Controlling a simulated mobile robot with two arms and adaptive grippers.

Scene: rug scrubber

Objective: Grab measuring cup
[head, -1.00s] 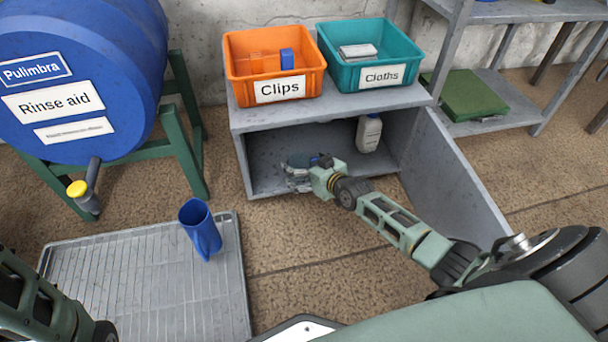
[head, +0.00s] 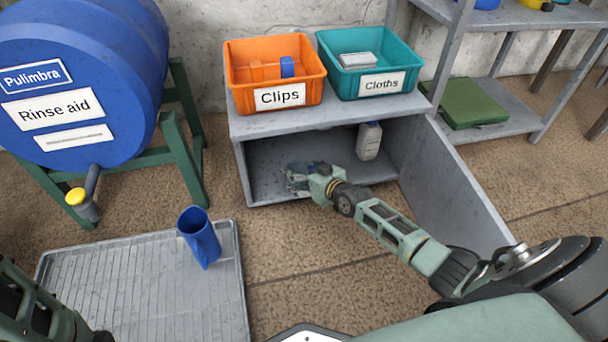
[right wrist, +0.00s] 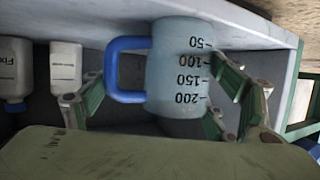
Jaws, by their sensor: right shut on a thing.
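The measuring cup (right wrist: 178,72) is pale and translucent, with dark volume marks and a blue handle (right wrist: 124,70). In the right wrist view it sits between the fingers of my right gripper (right wrist: 160,100), with the handle side towards the left finger. The right gripper is shut on it. In the head view my right gripper (head: 297,180) is at the open front of the grey cabinet's lower compartment, and the cup is mostly hidden there. My left arm shows at the lower left edge, but its gripper is out of view.
A white bottle (head: 369,141) stands inside the cabinet (head: 330,110); two bottles show in the wrist view. The orange Clips bin (head: 275,75) and teal Cloths bin (head: 370,60) stand on top. The open door (head: 455,190) is at right.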

